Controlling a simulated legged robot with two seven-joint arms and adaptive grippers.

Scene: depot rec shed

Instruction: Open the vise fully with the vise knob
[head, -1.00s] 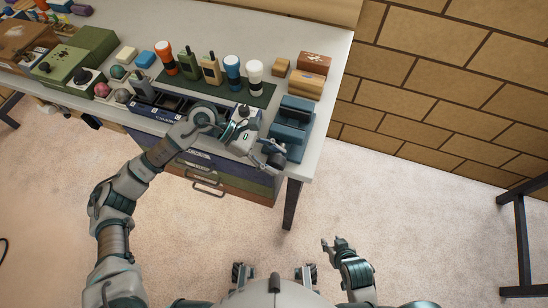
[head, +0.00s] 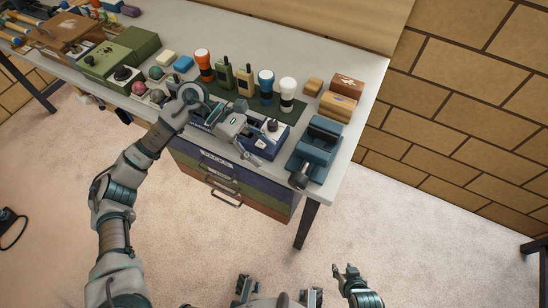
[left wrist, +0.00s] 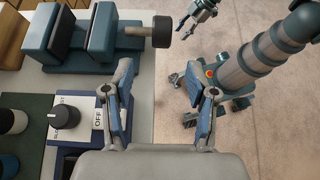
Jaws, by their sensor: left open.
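The blue vise (head: 325,138) sits at the right front corner of the white bench. Its knob (head: 299,180) sticks out past the front edge. In the left wrist view, the vise (left wrist: 50,40) shows a gap between its jaws, and the dark knob (left wrist: 161,34) is at the end of its screw shaft. My left gripper (head: 253,151) is open and empty, left of the knob and apart from it. In the left wrist view its fingertips (left wrist: 165,80) are spread, with the knob beyond them. My right gripper (head: 345,270) hangs in front of the bench, fingers apart and empty.
A blue box with a black dial marked OFF (left wrist: 72,118) stands beside the vise. Behind are a dark green mat with radios and flashlights (head: 287,94), and wooden boxes (head: 338,105). Drawers (head: 235,185) are below. The floor in front is clear.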

